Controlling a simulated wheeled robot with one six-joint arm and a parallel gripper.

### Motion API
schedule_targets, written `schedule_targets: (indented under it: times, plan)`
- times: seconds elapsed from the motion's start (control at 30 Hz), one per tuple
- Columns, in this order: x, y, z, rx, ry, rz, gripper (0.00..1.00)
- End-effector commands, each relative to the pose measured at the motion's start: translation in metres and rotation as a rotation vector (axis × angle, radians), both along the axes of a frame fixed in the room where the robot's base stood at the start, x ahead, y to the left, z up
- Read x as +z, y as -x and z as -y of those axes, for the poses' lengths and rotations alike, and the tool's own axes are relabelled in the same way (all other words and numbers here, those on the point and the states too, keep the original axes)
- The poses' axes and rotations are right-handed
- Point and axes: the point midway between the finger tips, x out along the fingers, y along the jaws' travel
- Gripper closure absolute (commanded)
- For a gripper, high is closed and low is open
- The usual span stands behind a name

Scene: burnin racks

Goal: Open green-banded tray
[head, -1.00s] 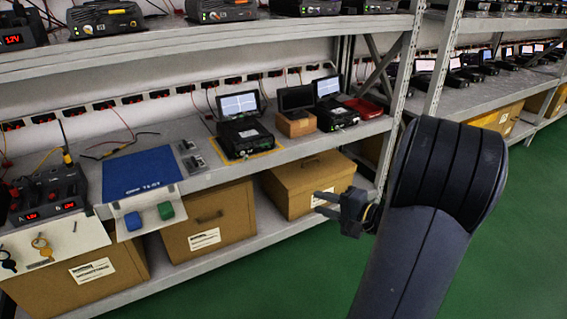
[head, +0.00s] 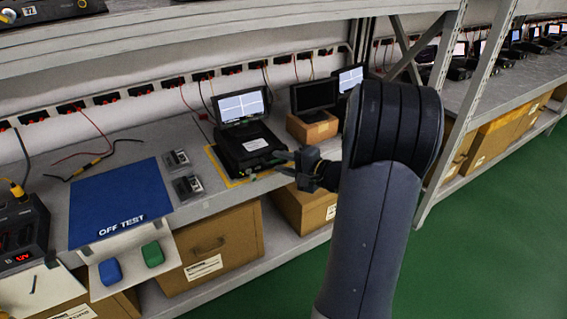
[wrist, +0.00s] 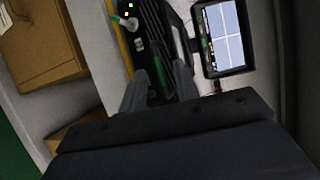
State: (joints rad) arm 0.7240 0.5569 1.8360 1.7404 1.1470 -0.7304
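A black unit (head: 240,150) with a lit screen (head: 240,107) stands on the bench inside a yellow outline; its casing also shows in the wrist view (wrist: 155,35). A small green patch (wrist: 152,84) shows on it between my fingers in the wrist view. I cannot tell whether this patch is the green band of a tray. My gripper (head: 277,163) is open, its two fingers apart, at the right front side of the unit. In the wrist view, my gripper (wrist: 160,90) points at the casing. I cannot tell whether the fingers touch it.
A second dark screen (head: 314,95) on a cardboard box stands close right of the unit. A blue mat (head: 120,200) and two small grey modules (head: 188,186) lie to the left. Blue (head: 110,271) and green (head: 152,254) pieces sit at the front edge. Shelf uprights stand at right.

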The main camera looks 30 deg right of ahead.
Motion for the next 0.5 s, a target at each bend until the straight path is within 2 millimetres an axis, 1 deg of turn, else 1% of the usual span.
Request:
schedule_targets:
  times: [0.07, 0.43, 0.5]
  plan:
    - [0.0000, 0.0001, 0.0000, 0.000, 0.000, 0.000, 0.70]
    - [0.0000, 0.0003, 0.0001, 0.000, 0.000, 0.000, 1.00]
    - [0.0000, 0.0003, 0.0000, 0.000, 0.000, 0.000, 1.00]
